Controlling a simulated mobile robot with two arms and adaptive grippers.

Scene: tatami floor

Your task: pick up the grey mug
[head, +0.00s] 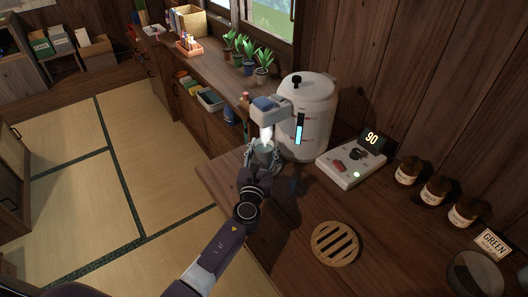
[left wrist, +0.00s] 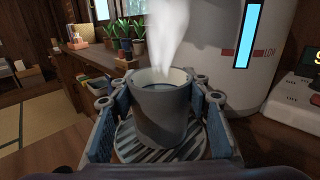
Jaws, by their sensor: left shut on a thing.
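The grey mug (left wrist: 160,115) stands upright on a round slatted drip tray (left wrist: 128,140) in the left wrist view, with a pale inside and white steam above it. In the head view the mug (head: 263,156) is small and partly hidden by my left gripper (head: 261,162), below the spout of the white dispenser (head: 309,115). My left gripper (left wrist: 158,104) is shut on the mug, with one blue-grey finger on each side of it. My right gripper is not in view.
A control box (head: 350,165) with a "90" display (head: 371,139) stands right of the dispenser. Several brown jars line the wall. A round slatted wooden trivet (head: 335,243) lies on the counter near the front. Potted plants (head: 245,50) stand farther back. Bare counter lies around the trivet.

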